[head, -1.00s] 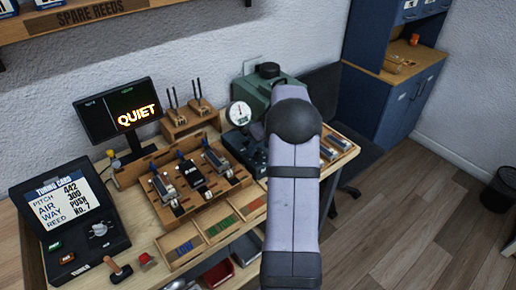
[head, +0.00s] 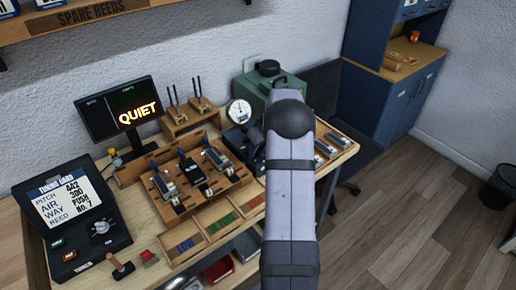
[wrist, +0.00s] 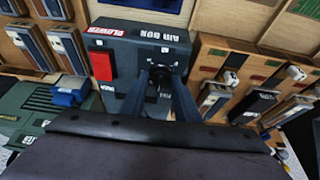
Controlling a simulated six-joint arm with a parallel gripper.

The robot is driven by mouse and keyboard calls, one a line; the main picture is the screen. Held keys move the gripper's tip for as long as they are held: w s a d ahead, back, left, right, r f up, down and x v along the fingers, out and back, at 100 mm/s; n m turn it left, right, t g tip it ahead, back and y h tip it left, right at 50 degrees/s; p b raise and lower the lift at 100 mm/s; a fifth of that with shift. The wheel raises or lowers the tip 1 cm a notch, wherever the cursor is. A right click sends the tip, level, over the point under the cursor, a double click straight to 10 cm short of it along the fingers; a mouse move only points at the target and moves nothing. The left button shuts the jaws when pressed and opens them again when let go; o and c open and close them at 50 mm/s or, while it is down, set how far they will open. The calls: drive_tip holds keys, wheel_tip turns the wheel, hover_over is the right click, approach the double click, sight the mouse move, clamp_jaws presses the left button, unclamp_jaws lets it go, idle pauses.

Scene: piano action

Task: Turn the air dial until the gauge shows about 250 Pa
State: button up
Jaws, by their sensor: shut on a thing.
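In the wrist view, the two fingers of my gripper (wrist: 160,88) are shut on a dark round dial (wrist: 160,73) on the front of a grey-blue air box (wrist: 130,52). The box carries a red switch (wrist: 101,66) and labels that seem to read AIR BOX and BLOWER. In the head view, my arm hides the gripper, the dial and part of the air box (head: 236,140). The white round gauge (head: 240,111) stands upright above the box. Its needle is too small to read surely.
A card (head: 66,200) in an open case reads AIR 300. A dark screen (head: 118,108) shows QUIET. A wooden rack (head: 160,207) with several reed blocks lies left of my arm. A green case (head: 262,88) stands behind.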

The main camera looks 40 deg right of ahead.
drive_tip(key=shift+f+b, duration=0.1)
drive_tip(key=shift+b, duration=0.25)
drive_tip(key=shift+d+f+n+b, duration=0.1)
drive_tip(key=shift+n+b, duration=0.5)
drive_tip(key=shift+b, duration=0.1)
drive_tip(key=shift+n+y+b, duration=0.5)
drive_tip(key=shift+n+b, duration=0.1)
drive_tip(key=shift+b, duration=0.1)
drive_tip(key=shift+d+r+n+g+y+b, duration=0.15)
drive_tip(key=shift+n+y+b, duration=0.15)
drive_tip(key=shift+n, duration=0.5)
drive_tip(key=shift+a+r+n+g+y+b, duration=0.1)
drive_tip(key=shift+n+g+y+b, duration=0.15)
drive_tip(key=shift+n, duration=0.55)
drive_tip(key=o, duration=1)
drive_tip(key=shift+o, duration=0.2)
